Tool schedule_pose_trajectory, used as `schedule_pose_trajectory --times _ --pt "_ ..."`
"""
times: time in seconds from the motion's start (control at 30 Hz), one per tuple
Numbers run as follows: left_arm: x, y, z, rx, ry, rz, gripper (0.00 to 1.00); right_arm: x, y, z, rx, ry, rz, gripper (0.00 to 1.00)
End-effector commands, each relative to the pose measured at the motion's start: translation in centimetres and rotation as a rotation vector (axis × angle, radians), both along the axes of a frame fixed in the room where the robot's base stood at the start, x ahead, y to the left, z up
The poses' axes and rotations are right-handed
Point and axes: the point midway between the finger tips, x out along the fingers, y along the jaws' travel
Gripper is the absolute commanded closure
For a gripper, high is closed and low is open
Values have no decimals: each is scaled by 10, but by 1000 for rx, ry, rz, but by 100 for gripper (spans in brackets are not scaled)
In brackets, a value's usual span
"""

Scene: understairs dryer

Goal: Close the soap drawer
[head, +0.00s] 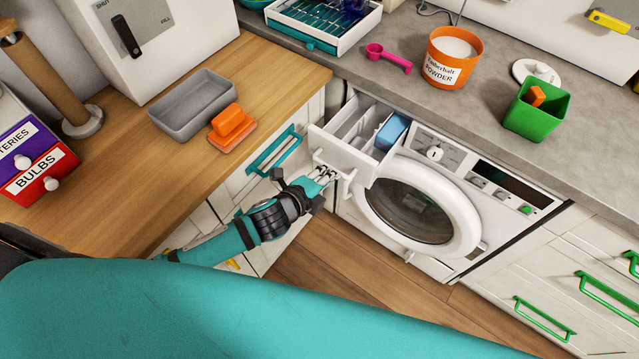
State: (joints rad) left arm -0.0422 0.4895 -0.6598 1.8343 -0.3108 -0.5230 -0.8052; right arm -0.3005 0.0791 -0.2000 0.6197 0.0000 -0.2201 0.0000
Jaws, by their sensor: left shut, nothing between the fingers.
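The white soap drawer (338,155) sticks out from the top left of the white washing machine (470,185). It is open, and its compartments show, with a blue block (391,131) in the right-hand one. My left gripper (330,173) is at the drawer's front, by its white handle. Its fingers are shut with nothing between them. I cannot tell whether they touch the drawer front. My right gripper is not in view.
The grey counter (480,100) above the machine holds an orange powder tub (453,56), a pink scoop (388,57) and a green bin (536,107). A wooden counter (190,165) at the left carries a grey tray (194,104) and orange soap (230,122). A teal-handled cabinet (274,150) stands left of the drawer.

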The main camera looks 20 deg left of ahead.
Motion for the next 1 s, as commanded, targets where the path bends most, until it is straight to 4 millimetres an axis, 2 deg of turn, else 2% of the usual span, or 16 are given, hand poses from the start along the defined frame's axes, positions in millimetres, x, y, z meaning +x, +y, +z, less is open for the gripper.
schedule_pose_trajectory --times 0.03,0.3,0.5,0.7,1.0 --pt "15 -5 4 -1 -6 0 100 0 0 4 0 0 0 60" --pt "86 -31 2 0 -4 0 100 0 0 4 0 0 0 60" --pt "130 -48 0 1 -4 0 100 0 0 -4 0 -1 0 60" --pt "157 -57 -1 0 -1 0 100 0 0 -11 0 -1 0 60" --pt "167 -61 1 0 -1 0 100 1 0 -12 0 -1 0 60"
